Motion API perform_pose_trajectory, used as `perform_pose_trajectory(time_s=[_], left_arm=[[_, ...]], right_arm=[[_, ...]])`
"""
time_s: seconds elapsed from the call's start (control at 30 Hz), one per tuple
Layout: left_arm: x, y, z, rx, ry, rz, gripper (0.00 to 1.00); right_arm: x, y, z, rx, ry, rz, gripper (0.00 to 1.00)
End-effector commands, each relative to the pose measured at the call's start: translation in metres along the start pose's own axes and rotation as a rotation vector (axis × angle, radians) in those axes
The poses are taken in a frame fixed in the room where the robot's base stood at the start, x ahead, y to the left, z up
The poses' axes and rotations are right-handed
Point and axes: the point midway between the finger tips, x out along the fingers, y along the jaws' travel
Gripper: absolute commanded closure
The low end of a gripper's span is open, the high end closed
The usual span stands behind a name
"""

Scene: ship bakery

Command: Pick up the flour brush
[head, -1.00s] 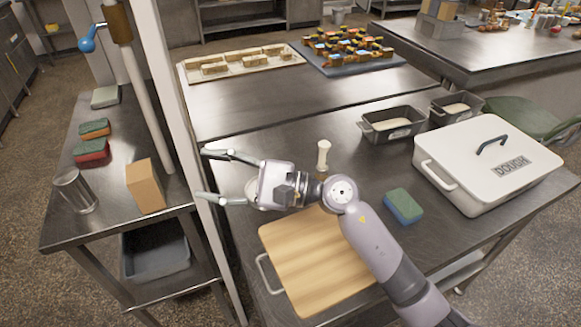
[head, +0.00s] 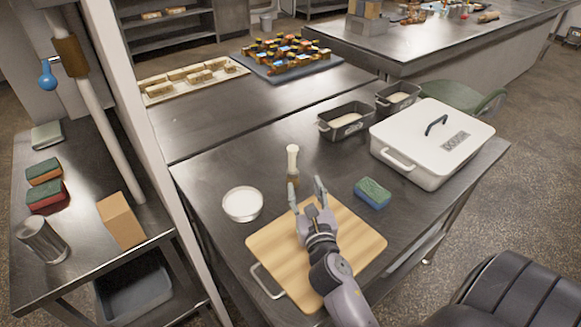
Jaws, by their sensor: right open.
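The flour brush (head: 292,163), with a pale cream upper part and a tan lower part, appears upright on the steel table in the head view. My right gripper (head: 306,184) is above the wooden board, its fingers spread and pointing toward the brush. Its left fingertip overlaps the foot of the brush in the picture; I cannot tell whether they touch. Nothing is between the fingers. My left gripper is not in view.
A white bowl (head: 243,204) stands left of the brush, and the wooden board (head: 345,257) lies in front. A blue-green sponge (head: 372,193), the white dough box (head: 418,150) and two loaf tins (head: 345,122) are to the right. Bare steel lies behind the brush.

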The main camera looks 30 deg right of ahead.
Motion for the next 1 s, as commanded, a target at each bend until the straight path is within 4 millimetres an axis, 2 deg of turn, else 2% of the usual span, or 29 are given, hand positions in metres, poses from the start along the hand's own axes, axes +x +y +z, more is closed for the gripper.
perform_pose_trajectory(time_s=[0.1, 0.3, 0.57, 0.8, 1.0], left_arm=[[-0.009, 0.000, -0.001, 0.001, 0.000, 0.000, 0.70], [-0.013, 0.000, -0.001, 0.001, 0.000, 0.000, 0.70], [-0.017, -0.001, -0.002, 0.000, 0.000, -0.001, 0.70], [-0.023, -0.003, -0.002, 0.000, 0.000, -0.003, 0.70], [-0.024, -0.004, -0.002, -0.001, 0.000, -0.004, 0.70]], right_arm=[[0.028, 0.001, 0.004, 0.000, -0.004, 0.001, 0.56], [0.061, 0.001, 0.002, 0.000, -0.002, 0.001, 0.56], [0.080, 0.003, 0.002, 0.002, -0.001, 0.001, 0.56], [0.114, 0.007, 0.003, 0.002, -0.002, 0.002, 0.56], [0.123, 0.007, 0.002, 0.000, -0.002, 0.002, 0.56]])
